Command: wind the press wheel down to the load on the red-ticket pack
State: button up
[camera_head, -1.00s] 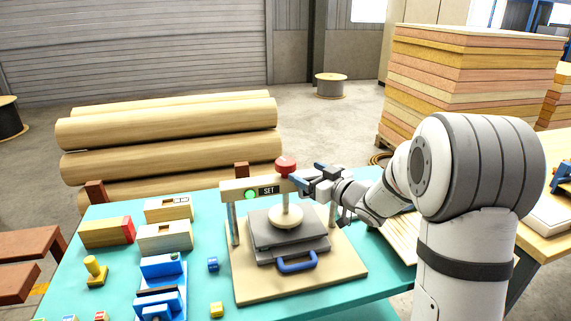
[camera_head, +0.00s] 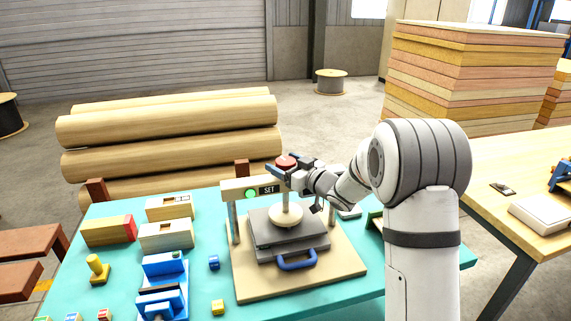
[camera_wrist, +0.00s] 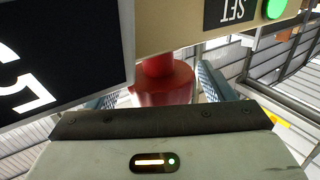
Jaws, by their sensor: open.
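The press stands on a tan base on the teal table, with a red wheel (camera_head: 286,161) on top of its beam (camera_head: 232,188). The beam carries a SET panel (camera_head: 268,190) and a lit green lamp (camera_head: 252,194). A pale round pressing foot (camera_head: 286,215) sits on dark grey plates (camera_head: 268,237) with a blue handle (camera_head: 297,262). No red ticket shows there. My gripper (camera_head: 289,168) is open at the wheel. In the wrist view, the red wheel (camera_wrist: 165,84) lies between its blue fingers; contact is unclear.
Logs (camera_head: 167,127) lie behind. A second table (camera_head: 505,183) stands right.

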jog(key=c, duration=1)
jog(key=shift+o, duration=0.2)
jog(key=shift+f+h+b, duration=0.15)
jog(key=shift+h+b, duration=0.15)
jog(key=shift+b, duration=0.3)
jog(key=m+t+h+b, duration=0.1)
jog(key=b, duration=0.1)
jog(key=m+t+h+b, duration=0.1)
jog(key=b, duration=0.2)
jog(key=shift+s+f, duration=0.1)
jog(key=shift+f, duration=0.15)
jog(key=m+t+h+b, duration=0.1)
jog(key=m+h+b, duration=0.1)
jog(key=b, duration=0.3)
jog(key=shift+t+h, duration=0.4)
jog(key=shift+h, duration=0.2)
jog(key=m+h+b, duration=0.1)
jog(key=b, duration=0.1)
jog(key=m+h+b, duration=0.1)
jog(key=b, duration=0.1)
jog(key=shift+r+t+h, duration=0.15)
jog(key=shift+t+h, duration=0.15)
jog(key=shift+t, duration=0.1)
jog(key=shift+r+m+h+b, duration=0.25)
jog(key=shift+m+h+b, duration=0.1)
jog(key=shift+m+h, duration=0.6)
jog(key=shift+t+h, duration=0.3)
jog(key=shift+h, duration=0.35)
